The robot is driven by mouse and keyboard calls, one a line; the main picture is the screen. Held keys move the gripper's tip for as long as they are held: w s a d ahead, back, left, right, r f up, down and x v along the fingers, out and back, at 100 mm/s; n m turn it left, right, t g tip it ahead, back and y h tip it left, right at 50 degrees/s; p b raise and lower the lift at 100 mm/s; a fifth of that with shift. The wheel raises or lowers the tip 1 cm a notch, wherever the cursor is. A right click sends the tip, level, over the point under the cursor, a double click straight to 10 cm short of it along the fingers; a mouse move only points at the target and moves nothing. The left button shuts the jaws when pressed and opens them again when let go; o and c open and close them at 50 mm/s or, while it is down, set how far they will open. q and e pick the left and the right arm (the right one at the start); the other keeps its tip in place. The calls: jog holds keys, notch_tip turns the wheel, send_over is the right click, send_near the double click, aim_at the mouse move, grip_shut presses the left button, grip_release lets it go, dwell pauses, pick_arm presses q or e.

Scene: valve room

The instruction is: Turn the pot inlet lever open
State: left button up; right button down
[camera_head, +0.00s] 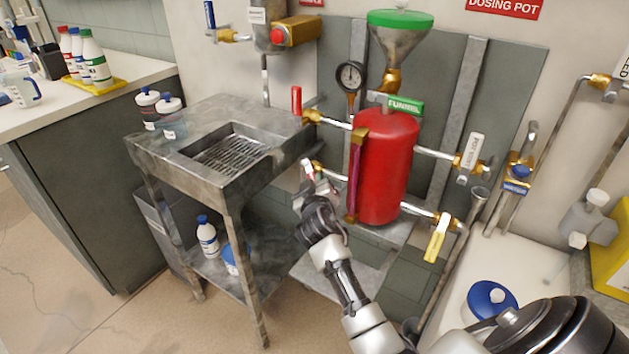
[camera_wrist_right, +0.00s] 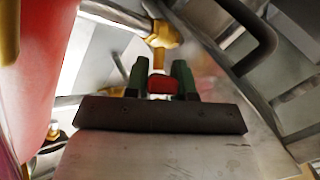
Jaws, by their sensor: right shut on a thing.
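The red dosing pot (camera_head: 385,165) stands upright on the wall panel; its side shows at the left of the wrist view (camera_wrist_right: 35,75). My right gripper (camera_head: 308,180) is at the lower left valve (camera_head: 318,167) of the pot. In the wrist view its two dark fingers (camera_wrist_right: 161,80) are shut on a small red lever (camera_wrist_right: 161,84), below a brass valve body (camera_wrist_right: 160,35). The gripper hides most of this lever in the head view, and its label cannot be read. My left gripper is not in view.
A metal sink table (camera_head: 215,115) stands left of the gripper. Another red lever (camera_head: 296,100) points up on the upper left pipe. A white-tagged lever (camera_head: 470,152) and a yellow lever (camera_head: 436,243) are on the pot's right. A green-rimmed funnel (camera_head: 400,20) tops the pot.

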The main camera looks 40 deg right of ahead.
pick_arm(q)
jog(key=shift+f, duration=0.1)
pick_arm(e)
jog(key=shift+r, duration=0.1)
jog(key=c, duration=0.9)
grip_release()
jog(key=shift+c, duration=0.2)
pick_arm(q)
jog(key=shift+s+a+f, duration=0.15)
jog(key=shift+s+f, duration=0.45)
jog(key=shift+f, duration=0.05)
pick_arm(e)
jog(key=f+v, duration=0.1)
jog(key=v, duration=0.9)
jog(key=shift+s+a+r, duration=0.2)
jog(key=shift+s+r, duration=0.15)
jog(key=shift+r, duration=0.1)
